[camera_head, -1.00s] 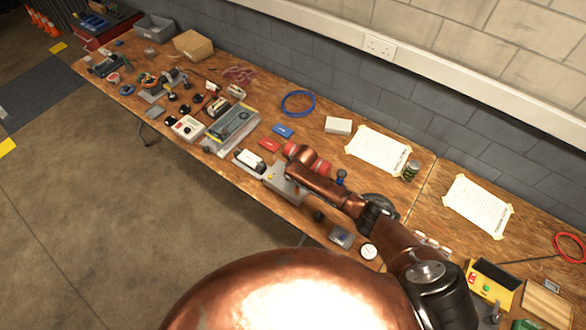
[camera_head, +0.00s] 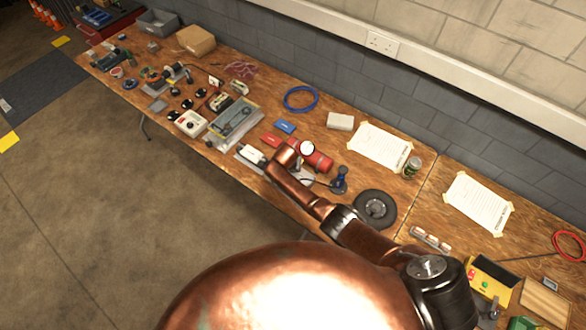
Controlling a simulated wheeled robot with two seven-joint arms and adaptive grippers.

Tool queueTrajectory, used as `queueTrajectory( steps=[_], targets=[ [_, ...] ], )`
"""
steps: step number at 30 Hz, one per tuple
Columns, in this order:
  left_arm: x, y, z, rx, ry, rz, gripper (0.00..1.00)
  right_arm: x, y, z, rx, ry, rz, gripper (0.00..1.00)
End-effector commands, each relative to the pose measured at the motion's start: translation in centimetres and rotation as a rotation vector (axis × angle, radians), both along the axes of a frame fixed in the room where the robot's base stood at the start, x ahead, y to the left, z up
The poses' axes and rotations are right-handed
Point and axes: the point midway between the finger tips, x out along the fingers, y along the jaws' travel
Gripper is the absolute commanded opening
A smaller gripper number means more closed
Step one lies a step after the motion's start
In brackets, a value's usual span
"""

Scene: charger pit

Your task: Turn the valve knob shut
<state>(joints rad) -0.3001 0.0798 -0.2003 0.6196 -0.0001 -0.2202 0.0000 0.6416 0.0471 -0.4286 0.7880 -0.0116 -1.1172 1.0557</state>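I cannot pick out the valve knob for certain. A dark round wheel-like part (camera_head: 375,208) with a lighter hub lies on the bench to the right of my arm. A blue upright part on a dark base (camera_head: 340,180) stands left of it. My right arm comes in from the lower right, and its copper end (camera_head: 284,160) is over the bench beside a red cylinder (camera_head: 318,160). A white round spot (camera_head: 307,148) shows by that end. The fingers cannot be made out, and the arm hides the bench beneath it. My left gripper is not in view.
The wooden bench (camera_head: 225,60) runs along a grey block wall. Left of my arm are red and blue small boxes (camera_head: 285,127), a grey tray (camera_head: 235,118) and several small parts. A blue cable coil (camera_head: 300,98), taped papers (camera_head: 380,145) and a yellow box (camera_head: 490,280) stand around.

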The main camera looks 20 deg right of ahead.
Motion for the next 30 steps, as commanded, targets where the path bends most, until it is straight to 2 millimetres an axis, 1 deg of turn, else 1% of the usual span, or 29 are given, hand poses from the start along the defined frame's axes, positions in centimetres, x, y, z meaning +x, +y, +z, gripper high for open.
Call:
queueTrajectory(
  steps=[6,17,18,25,30],
  targets=[
    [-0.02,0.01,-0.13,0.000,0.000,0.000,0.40,0.05,0.09,0.00,0.002,-0.001,-0.030,0.02],
    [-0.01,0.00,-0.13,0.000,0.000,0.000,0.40,0.10,0.05,0.06,0.002,-0.002,-0.033,0.02],
    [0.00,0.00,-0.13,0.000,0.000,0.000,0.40,0.11,0.04,0.06,0.002,-0.002,-0.033,0.28],
    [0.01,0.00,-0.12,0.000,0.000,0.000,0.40,0.09,0.03,0.06,0.001,-0.002,-0.033,0.43],
    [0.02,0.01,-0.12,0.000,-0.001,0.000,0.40,0.06,0.03,0.04,0.001,-0.002,-0.032,0.44]
  ],
)
